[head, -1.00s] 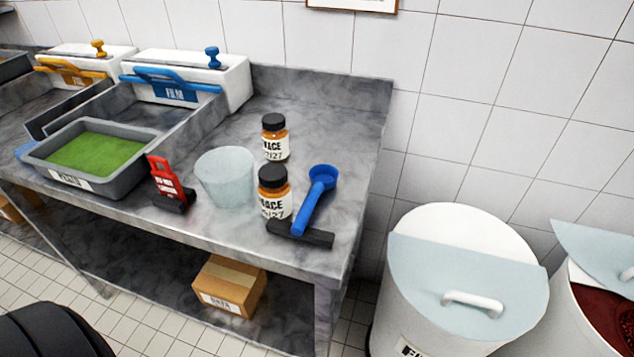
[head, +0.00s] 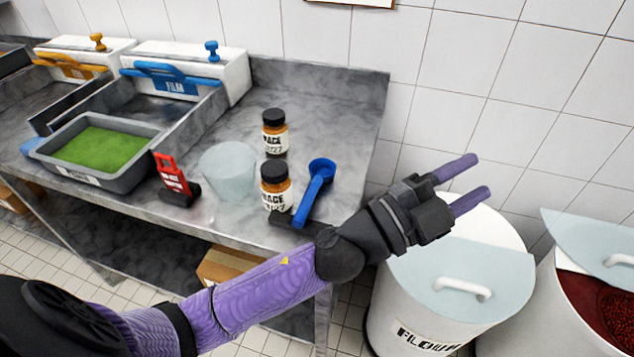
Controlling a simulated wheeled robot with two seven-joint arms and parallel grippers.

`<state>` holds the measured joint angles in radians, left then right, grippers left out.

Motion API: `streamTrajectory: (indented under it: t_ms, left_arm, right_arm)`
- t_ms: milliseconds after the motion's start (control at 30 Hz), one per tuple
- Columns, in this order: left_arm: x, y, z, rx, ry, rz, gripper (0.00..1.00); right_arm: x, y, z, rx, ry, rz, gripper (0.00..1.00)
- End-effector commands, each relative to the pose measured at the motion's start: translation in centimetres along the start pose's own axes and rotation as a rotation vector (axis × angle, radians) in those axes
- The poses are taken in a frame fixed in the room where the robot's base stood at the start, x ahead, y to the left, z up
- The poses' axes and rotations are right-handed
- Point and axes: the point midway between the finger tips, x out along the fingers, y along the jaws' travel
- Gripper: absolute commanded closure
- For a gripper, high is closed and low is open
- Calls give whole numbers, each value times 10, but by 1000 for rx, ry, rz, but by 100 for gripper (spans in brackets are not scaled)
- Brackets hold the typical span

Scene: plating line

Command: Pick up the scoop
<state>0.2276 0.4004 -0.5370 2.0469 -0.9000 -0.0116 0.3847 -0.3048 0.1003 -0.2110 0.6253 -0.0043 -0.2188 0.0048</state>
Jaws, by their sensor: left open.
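The blue scoop (head: 314,190) rests on a black holder (head: 290,222) near the front right corner of the grey counter. Its round bowl is up at the back and its handle slopes down to the front. My left gripper (head: 472,178) is open and empty. It is to the right of the scoop, past the counter's right edge and in front of the flour bin in the view, with its fingers pointing right. My left forearm covers part of the counter's front edge. My right gripper is not in view.
Two brown jars (head: 276,188) with black lids and a translucent tub (head: 228,172) stand left of the scoop. A red tool (head: 172,174) and a grey tray of green (head: 62,172) are further left. A flour bin (head: 420,310) and a bin of red contents (head: 570,285) stand right.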

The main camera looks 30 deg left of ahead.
Motion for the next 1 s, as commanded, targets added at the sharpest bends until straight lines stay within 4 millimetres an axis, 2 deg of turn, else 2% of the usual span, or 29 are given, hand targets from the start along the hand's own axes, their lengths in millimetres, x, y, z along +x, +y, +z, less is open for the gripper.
streamTrajectory:
  t_ms: [33,67,100,167,200,267,300,400,500,600,1000]
  left_arm:
    - [12,15,-24,157,223,144,51]
    - [12,32,-34,258,353,269,51]
    - [5,54,-36,391,497,467,51]
    - [-19,80,-10,579,621,818,51]
    - [-39,84,22,687,636,1073,51]
    - [-71,66,74,804,558,1446,51]
    - [-91,43,104,847,461,1661,51]
    - [-126,-15,145,868,202,2013,51]
    - [-144,-53,158,846,24,2179,51]
    - [-154,-60,164,829,-35,2232,51]
    - [-194,-5,212,830,-26,2231,51]
  right_arm:
    - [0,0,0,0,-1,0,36]
    - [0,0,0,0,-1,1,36]
    - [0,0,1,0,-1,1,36]
    - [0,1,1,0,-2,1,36]
    - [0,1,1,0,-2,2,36]
    - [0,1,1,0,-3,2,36]
    - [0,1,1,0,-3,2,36]
    - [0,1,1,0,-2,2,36]
    - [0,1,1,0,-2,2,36]
    - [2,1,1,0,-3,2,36]
    - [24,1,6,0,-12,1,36]
